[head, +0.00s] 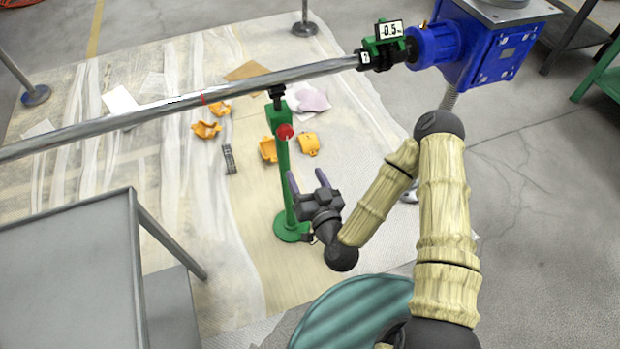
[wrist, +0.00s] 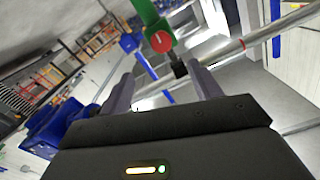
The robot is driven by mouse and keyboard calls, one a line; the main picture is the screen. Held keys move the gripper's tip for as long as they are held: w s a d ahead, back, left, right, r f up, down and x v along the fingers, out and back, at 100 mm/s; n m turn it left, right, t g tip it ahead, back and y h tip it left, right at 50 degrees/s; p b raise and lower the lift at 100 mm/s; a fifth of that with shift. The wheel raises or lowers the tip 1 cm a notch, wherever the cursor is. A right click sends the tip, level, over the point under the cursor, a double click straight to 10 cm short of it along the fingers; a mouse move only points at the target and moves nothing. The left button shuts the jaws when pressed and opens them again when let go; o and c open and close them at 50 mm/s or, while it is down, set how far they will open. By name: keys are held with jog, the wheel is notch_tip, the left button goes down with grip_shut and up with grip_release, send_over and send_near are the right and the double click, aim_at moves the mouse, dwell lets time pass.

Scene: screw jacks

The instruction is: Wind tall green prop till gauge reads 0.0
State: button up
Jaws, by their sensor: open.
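The tall green prop (head: 281,175) stands upright on a round green base under a long grey shaft, its black head close beneath the shaft. A red knob (head: 285,132) sits on its upper part; in the wrist view the red knob (wrist: 160,41) shows beyond the fingertips. The gauge (head: 390,30) at the shaft's right end reads -0.5. My gripper (head: 307,180) is open and empty, to the right of the post and lower than the knob in the head view. In the wrist view my gripper (wrist: 162,82) has its fingers apart, with nothing between them.
The shaft (head: 200,100) runs to a blue machine (head: 490,45). Orange parts (head: 310,144) lie on the sheeted floor around the prop. A grey table (head: 70,265) stands at lower left.

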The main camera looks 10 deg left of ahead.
jog(key=shift+s+d+r+p, duration=0.35)
jog(key=shift+s+d+p, duration=0.35)
jog(key=shift+p, duration=0.6)
jog(key=shift+s+a, duration=0.1)
jog(key=shift+a, duration=0.05)
dwell(1.2)
jog(key=n, duration=0.6)
jog(key=shift+s+f, duration=0.25)
jog(key=shift+w+f, duration=0.1)
jog(key=b, duration=1)
send_near(287, 135)
jog(key=b+x, duration=0.1)
jog(key=x, duration=0.8)
jog(key=shift+w+a+b, duration=0.25)
jog(key=shift+w+b, duration=0.05)
jog(key=shift+b, duration=0.1)
